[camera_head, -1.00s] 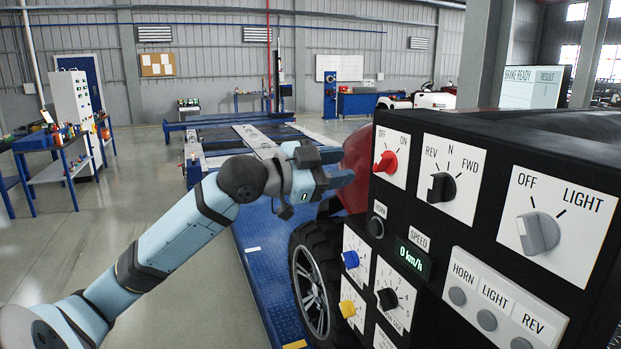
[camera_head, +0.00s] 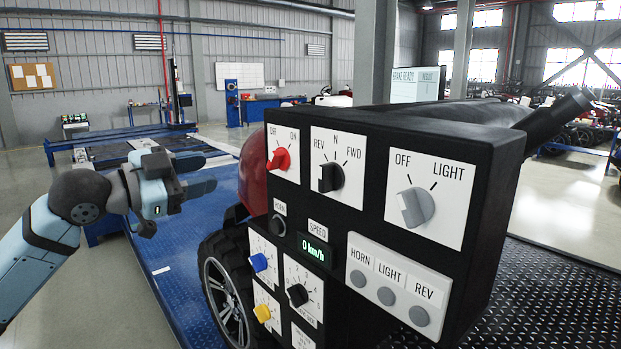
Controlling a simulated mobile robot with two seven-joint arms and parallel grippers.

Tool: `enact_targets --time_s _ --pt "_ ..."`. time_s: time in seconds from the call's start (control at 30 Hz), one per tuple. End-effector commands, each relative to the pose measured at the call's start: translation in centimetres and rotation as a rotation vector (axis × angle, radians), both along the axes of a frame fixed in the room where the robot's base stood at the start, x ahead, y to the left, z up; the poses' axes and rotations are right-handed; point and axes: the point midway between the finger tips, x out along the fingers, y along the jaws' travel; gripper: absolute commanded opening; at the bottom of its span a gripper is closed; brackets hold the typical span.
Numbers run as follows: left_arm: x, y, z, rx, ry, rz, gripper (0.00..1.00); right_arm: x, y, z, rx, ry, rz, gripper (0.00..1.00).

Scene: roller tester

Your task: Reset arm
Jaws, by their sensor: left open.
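My left gripper (camera_head: 206,174) is at the left of the head view, with its arm coming in from the left edge. Its two dark fingers are apart and empty, pointing right toward the black control panel (camera_head: 468,215). A gap shows in the picture between the fingertips and the panel's red knob (camera_head: 280,159). My right arm and gripper are not in view.
The panel carries a REV/N/FWD knob (camera_head: 329,177), a light knob (camera_head: 415,207), a blue knob (camera_head: 259,262) and a yellow knob (camera_head: 263,313). A wheel (camera_head: 226,299) stands on blue plating behind it. Grey floor lies open at left.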

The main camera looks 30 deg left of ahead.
Motion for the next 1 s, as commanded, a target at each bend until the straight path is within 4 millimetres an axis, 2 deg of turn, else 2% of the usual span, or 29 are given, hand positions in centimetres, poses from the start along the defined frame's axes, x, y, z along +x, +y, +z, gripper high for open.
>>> enact_targets --time_s 0.17,0.27,0.33,0.47,0.5,0.67,0.8,0.87,1.0 --pt "0.2 0.1 -0.3 -0.007 0.006 0.003 0.40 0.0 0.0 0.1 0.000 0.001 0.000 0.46" --pt "1.2 0.6 -2.1 -0.042 0.036 0.021 0.40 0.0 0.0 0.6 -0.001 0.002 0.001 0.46" --pt "2.3 1.2 -4.7 -0.081 0.074 0.048 0.40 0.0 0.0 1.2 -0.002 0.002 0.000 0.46" --pt "4.0 1.7 -11.9 -0.167 0.171 0.112 0.40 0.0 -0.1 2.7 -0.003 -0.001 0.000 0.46" --pt "4.3 1.6 -14.4 -0.193 0.204 0.133 0.40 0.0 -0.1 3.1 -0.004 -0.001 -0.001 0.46" --pt "3.7 0.1 -24.2 -0.264 0.326 0.204 0.40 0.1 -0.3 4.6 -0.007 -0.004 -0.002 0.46" --pt "1.5 -2.8 -32.1 -0.312 0.429 0.249 0.40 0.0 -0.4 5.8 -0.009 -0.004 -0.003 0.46" --pt "0.1 -4.4 -35.1 -0.327 0.473 0.265 0.40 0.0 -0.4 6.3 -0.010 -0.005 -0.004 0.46" --pt "-3.9 -9.0 -41.3 -0.357 0.567 0.289 0.40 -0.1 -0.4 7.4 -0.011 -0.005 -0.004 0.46"
